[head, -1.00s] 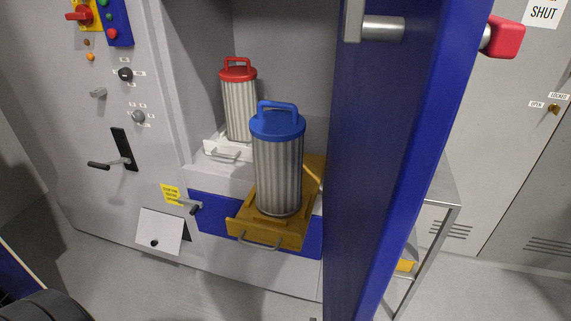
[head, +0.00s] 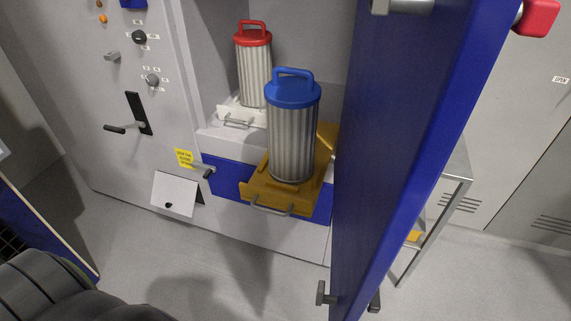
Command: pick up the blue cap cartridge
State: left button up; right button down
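The blue cap cartridge (head: 292,140) stands upright on a yellow-brown pull-out tray (head: 262,191) in the head view. It has a ribbed grey body and a blue cap with a loop handle on top. A red cap cartridge (head: 254,75) stands behind it to the left, on a white tray (head: 230,113). Nothing is touching the blue cap cartridge apart from the tray. Neither of my grippers shows in the head view.
An open blue door (head: 400,140) stands right of the cartridges, close to the blue one. A metal-legged table (head: 459,184) is behind the door. The cabinet's left panel has a black lever (head: 125,127) and knobs. Floor in front is clear.

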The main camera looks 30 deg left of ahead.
aim_at(293, 102)
jog(key=u, duration=0.9)
